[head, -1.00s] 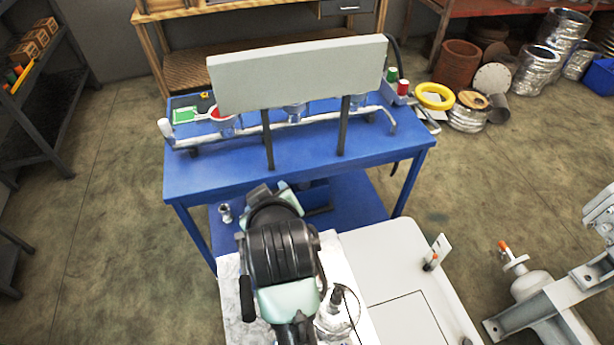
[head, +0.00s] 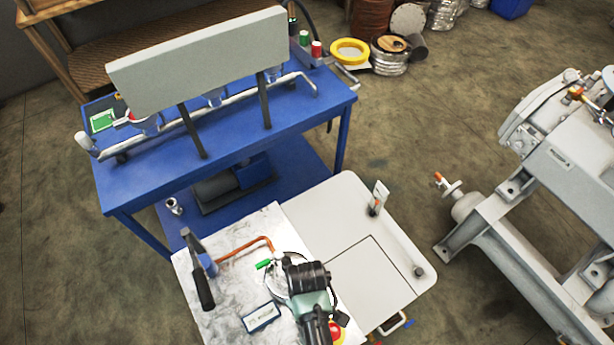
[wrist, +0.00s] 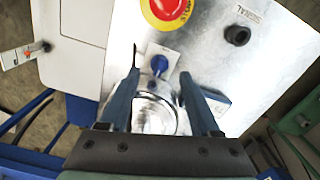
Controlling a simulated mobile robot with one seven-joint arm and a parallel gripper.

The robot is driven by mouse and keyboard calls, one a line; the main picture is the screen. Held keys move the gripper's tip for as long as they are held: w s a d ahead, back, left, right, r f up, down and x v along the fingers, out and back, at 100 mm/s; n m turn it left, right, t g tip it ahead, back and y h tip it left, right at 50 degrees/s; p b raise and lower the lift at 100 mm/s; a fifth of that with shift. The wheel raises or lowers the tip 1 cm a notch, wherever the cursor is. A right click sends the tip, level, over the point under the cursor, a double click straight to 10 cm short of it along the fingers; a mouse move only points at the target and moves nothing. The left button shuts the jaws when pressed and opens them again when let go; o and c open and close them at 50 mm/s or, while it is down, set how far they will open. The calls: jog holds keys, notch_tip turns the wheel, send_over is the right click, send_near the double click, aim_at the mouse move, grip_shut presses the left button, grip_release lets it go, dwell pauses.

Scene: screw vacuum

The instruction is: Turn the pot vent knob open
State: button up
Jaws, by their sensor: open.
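The silver round pot (head: 283,262) stands on the pale marbled panel, partly covered by my arm in the head view. A green handle (head: 264,264) shows at its left edge, beside a copper pipe. In the wrist view the metal pot (wrist: 153,116) lies between my fingers. A small blue knob (wrist: 160,66) shows between the fingertips, beyond the pot's rim. I cannot tell which handle or knob is the pot vent's. My gripper (wrist: 160,63) is open, one finger on each side, with nothing held. Its fingers are hidden in the head view.
A red emergency-stop button (wrist: 170,8) and a black knob (wrist: 238,35) sit on the panel (head: 205,315). The white cart top (head: 335,225) is mostly clear. A blue table (head: 130,190) stands behind.

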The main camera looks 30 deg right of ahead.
jog(key=shift+f, duration=1.85)
grip_shut()
